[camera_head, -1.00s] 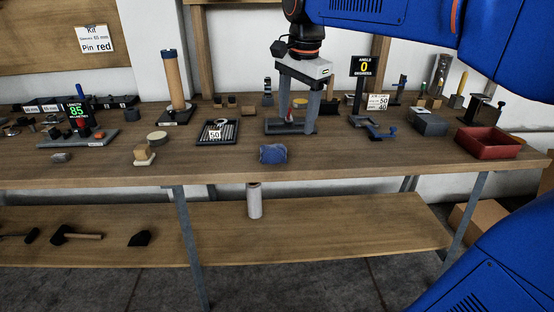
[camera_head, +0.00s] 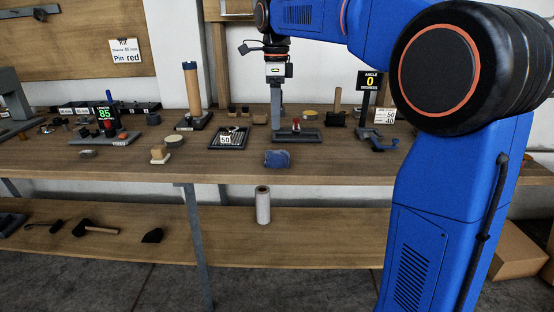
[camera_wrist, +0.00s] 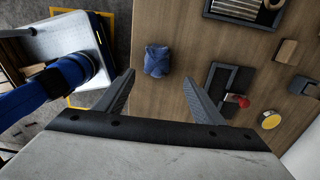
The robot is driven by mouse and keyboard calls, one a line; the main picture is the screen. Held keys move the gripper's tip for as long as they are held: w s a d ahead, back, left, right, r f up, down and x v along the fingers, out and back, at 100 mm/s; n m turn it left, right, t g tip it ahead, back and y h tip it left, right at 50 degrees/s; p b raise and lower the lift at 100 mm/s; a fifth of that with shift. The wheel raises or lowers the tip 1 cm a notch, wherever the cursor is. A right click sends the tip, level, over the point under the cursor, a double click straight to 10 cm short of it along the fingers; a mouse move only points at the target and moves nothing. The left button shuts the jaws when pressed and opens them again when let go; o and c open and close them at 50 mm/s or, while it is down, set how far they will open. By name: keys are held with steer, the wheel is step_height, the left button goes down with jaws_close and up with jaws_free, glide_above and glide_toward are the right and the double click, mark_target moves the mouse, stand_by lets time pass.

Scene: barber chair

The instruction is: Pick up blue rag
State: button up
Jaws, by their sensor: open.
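The blue rag (camera_head: 277,159) is a small crumpled bundle lying near the front edge of the wooden workbench. It also shows in the wrist view (camera_wrist: 157,61), lying on the wood ahead of and between the fingers. My gripper (camera_head: 276,120) hangs above the bench, behind the rag in the head view. In the wrist view my gripper (camera_wrist: 160,90) is open and empty, its two dark fingers spread wide. The rag is apart from both fingers, and nothing hides it.
A dark tray with a red-knobbed piece (camera_head: 296,127) stands behind the rag, right of the gripper. A black tray of rods (camera_head: 233,137) lies left of it. A wood block (camera_head: 160,154) stands further left. The bench around the rag is clear.

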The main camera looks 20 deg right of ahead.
glide_above(277, 152)
steer(key=f, duration=0.7)
steer(key=shift+w+f, duration=0.25)
steer(key=shift+f, duration=0.05)
steer(key=shift+s+f, duration=0.2)
steer(key=shift+f, duration=1.1)
steer(key=shift+s+f, duration=0.15)
steer(key=shift+f, duration=1.15)
steer(key=shift+c, duration=0.2)
steer(key=c, duration=1.1)
